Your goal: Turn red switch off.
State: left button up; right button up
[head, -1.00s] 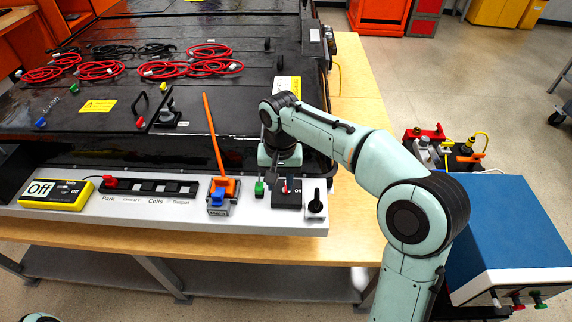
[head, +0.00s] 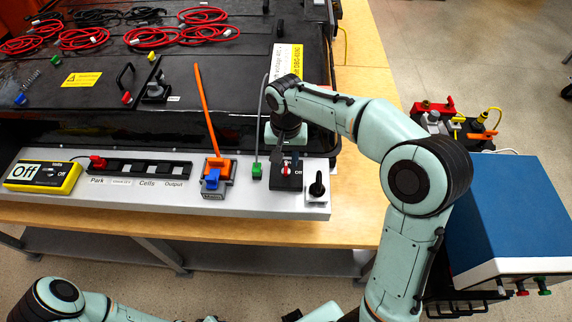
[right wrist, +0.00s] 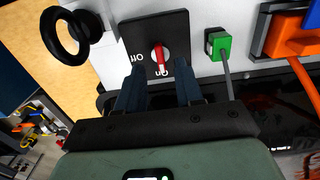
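The red switch (head: 286,171) is a small red lever on a black plate, near the right end of the white panel. In the right wrist view the red switch (right wrist: 160,58) points toward the "On" label, with "OFF" to its left. My right gripper (head: 287,156) is just behind the switch in the head view. In the right wrist view my right gripper (right wrist: 160,88) is open, its two dark fingers spread on either side of the lever's line, with nothing between them. Contact with the switch is not visible. My left gripper is out of view.
A green plug (head: 257,171) with a grey cable sits left of the switch plate. A black knob (head: 317,186) is close on its right. An orange-and-blue connector (head: 216,176) and a yellow meter reading "Off" (head: 42,175) are farther left. A blue-topped box (head: 515,212) stands at right.

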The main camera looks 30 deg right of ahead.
aim_at(286, 167)
jog(key=shift+f, duration=1.75)
grip_shut()
